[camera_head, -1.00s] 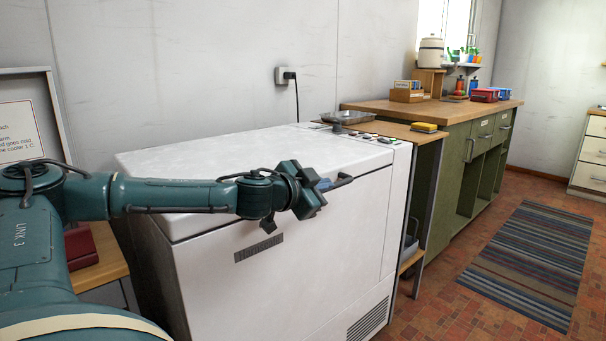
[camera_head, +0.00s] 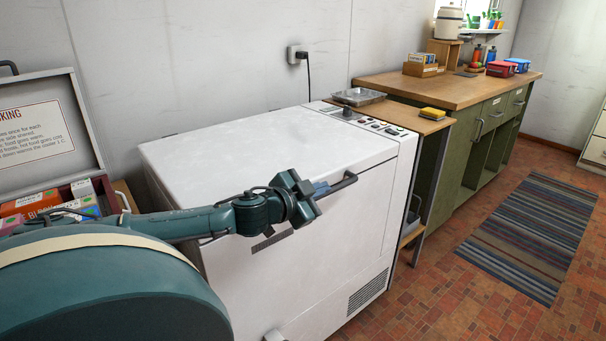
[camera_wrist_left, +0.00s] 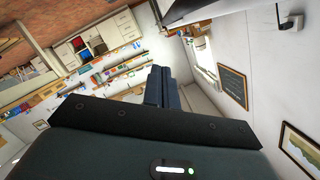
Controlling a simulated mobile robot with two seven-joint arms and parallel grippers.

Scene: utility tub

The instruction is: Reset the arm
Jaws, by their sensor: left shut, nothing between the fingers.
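My left arm reaches in from the left in the head view. Its gripper (camera_head: 322,188) is in front of the upper front of the white chest-like tub (camera_head: 240,150), close to the dark lid handle (camera_head: 343,182). I cannot tell from this angle whether the fingers touch the handle. In the left wrist view the two dark fingers (camera_wrist_left: 163,88) are together with nothing between them. The tub's lid is closed. My right gripper does not show.
A green cabinet with a wooden top (camera_head: 450,88) stands right of the tub. A yellow sponge (camera_head: 432,113) and a metal tray (camera_head: 358,97) lie between them. An open case with a sign (camera_head: 40,130) is at left. A striped rug (camera_head: 530,235) lies on the tiled floor.

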